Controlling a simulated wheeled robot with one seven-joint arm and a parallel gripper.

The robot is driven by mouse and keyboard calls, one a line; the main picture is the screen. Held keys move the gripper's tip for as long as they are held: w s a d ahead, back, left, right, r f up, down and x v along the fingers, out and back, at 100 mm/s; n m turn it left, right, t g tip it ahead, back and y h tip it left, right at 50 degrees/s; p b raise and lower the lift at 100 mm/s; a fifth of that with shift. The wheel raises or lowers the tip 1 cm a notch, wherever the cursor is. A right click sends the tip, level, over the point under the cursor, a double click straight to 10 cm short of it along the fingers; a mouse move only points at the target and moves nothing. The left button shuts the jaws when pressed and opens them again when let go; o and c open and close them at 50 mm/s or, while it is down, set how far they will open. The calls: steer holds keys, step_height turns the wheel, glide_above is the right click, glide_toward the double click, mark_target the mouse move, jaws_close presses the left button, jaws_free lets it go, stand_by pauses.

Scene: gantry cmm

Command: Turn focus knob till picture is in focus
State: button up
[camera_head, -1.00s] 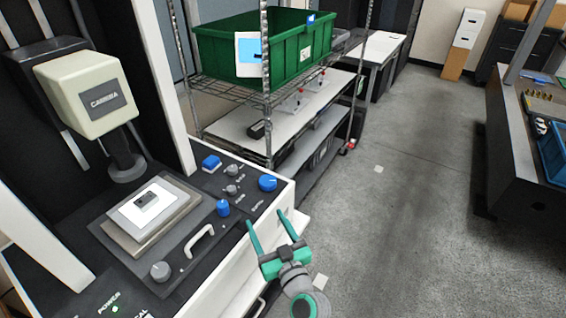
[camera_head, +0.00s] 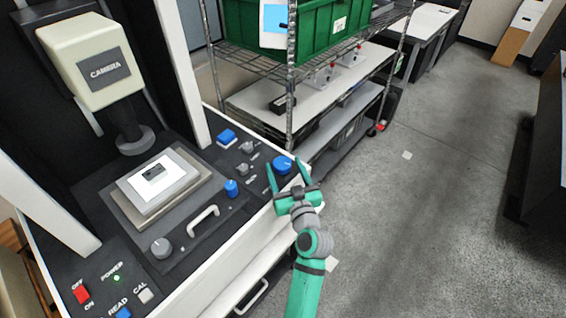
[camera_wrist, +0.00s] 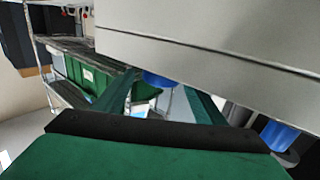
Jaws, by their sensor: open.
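On the machine's black panel, a large blue knob (camera_head: 283,165) sits at the right front corner. A smaller blue knob (camera_head: 231,188) and grey knobs (camera_head: 247,147) are nearby; their labels are too small to read, so I cannot tell which is focus. My gripper (camera_head: 284,170) is open at the corner, one finger on each side of the large blue knob in the head view. In the wrist view, a blue knob (camera_wrist: 155,79) shows between the fingers (camera_wrist: 160,88), partly hidden by the panel's edge. I cannot tell if they touch. No focus picture is visible.
A camera head (camera_head: 100,70) hangs over a stage with a white sample block (camera_head: 158,181). A curved handle (camera_head: 203,221), a grey knob (camera_head: 161,248) and power buttons (camera_head: 81,293) share the panel. A wire shelf with a green bin (camera_head: 320,38) stands behind.

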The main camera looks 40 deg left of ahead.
steer(key=shift+x, duration=1.3)
steer(key=shift+c, duration=0.4)
steer(key=shift+s, duration=0.1)
steer(key=c, duration=1)
steer(key=shift+o, duration=0.2)
